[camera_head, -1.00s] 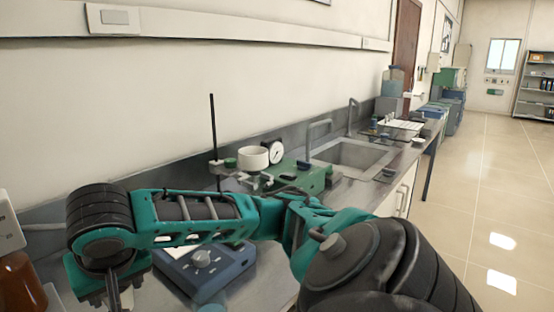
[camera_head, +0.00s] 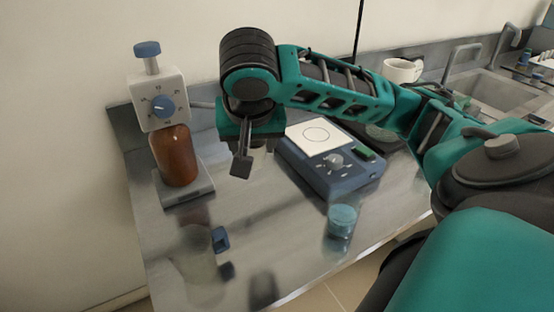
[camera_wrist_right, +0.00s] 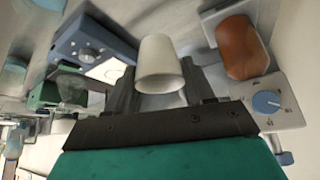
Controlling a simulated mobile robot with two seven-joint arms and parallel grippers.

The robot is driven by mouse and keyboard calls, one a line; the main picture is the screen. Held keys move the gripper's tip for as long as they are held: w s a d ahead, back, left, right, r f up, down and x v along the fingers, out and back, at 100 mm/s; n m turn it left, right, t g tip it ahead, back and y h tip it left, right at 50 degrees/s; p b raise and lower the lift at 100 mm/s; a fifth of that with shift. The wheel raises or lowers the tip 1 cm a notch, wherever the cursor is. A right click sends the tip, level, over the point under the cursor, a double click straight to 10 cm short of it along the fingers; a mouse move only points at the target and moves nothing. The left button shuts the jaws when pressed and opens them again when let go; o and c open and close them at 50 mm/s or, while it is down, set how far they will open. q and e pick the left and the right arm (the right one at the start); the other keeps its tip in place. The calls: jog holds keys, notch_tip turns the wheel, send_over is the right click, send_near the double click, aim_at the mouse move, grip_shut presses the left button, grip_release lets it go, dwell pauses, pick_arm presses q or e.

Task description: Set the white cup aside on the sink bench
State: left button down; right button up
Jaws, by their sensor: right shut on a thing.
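A white cup (camera_wrist_right: 160,65) sits between the dark fingers of my right gripper (camera_wrist_right: 161,83) in the right wrist view. The gripper is shut on it. In the head view the right gripper (camera_head: 248,155) hangs down above the steel bench (camera_head: 290,245), between the brown bottle and the blue device. There the cup is almost wholly hidden behind the gripper. My left gripper is not in view. The sink (camera_head: 497,92) is at the far right of the head view.
A dispenser-topped brown bottle (camera_head: 175,156) stands at the left. Another white vessel (camera_head: 402,70) stands behind my arm.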

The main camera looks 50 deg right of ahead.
jog(key=shift+f+b, duration=2.8)
jog(key=shift+f, duration=6.9)
jog(key=shift+f, duration=0.15)
jog(key=o, duration=1)
